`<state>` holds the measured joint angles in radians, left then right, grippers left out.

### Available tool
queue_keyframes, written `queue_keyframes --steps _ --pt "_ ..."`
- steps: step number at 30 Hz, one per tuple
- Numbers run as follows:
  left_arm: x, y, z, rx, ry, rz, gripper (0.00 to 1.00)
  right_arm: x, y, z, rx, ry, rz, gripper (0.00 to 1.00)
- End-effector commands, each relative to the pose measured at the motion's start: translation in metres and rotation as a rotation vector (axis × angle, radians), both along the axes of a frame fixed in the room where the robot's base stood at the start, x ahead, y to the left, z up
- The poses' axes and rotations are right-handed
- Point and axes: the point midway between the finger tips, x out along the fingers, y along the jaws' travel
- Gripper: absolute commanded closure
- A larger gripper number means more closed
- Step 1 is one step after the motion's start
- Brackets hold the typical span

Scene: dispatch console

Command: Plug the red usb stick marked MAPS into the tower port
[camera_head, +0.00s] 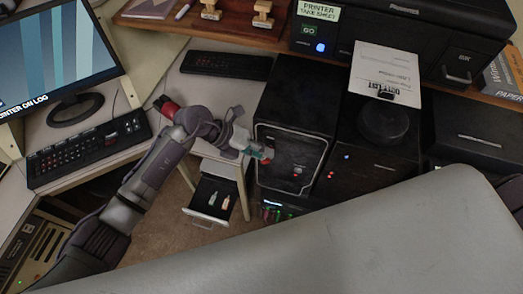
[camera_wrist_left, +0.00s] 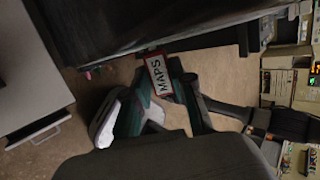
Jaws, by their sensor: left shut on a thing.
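The red usb stick with the white MAPS label (camera_wrist_left: 158,75) is held between the fingers of my left gripper (camera_wrist_left: 160,92). In the head view my left gripper (camera_head: 258,152) is at the left edge of the black tower's (camera_head: 290,160) silver-outlined front panel. Only a small red bit of the stick (camera_head: 268,154) shows there, at the fingertips. In the wrist view the stick's far end is close to the dark side of the tower (camera_wrist_left: 130,25). I cannot tell whether they touch, and I cannot make out the port. My right gripper is in neither view.
An open drawer (camera_head: 197,219) below the gripper holds two small sticks (camera_head: 219,199). A second black unit (camera_head: 375,155) stands right of the tower. A red object (camera_head: 166,107) lies beside my left arm.

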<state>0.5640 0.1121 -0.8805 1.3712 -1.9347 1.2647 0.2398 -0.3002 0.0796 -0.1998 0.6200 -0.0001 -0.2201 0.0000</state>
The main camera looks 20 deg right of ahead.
Motion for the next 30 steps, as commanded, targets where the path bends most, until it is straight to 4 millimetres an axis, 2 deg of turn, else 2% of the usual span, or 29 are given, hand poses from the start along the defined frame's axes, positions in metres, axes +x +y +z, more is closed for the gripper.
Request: queue_keyframes --steps 20,21,24,26,30 --pt "0.0051 -0.0034 0.0002 -0.001 -0.001 0.001 1.0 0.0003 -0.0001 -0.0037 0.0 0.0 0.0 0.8" --pt "0.0051 -0.0035 0.0003 -0.001 -0.002 0.002 0.71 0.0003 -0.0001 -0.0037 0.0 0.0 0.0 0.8" --pt "0.005 -0.0033 0.0003 -0.001 -0.001 0.001 0.55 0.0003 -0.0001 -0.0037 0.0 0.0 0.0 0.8" --pt "0.0049 -0.0034 0.0002 -0.001 -0.001 0.001 0.47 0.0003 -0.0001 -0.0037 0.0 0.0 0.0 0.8" --pt "0.0046 -0.0032 0.0001 0.0 -0.001 0.001 0.47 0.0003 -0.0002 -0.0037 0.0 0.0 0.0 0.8"
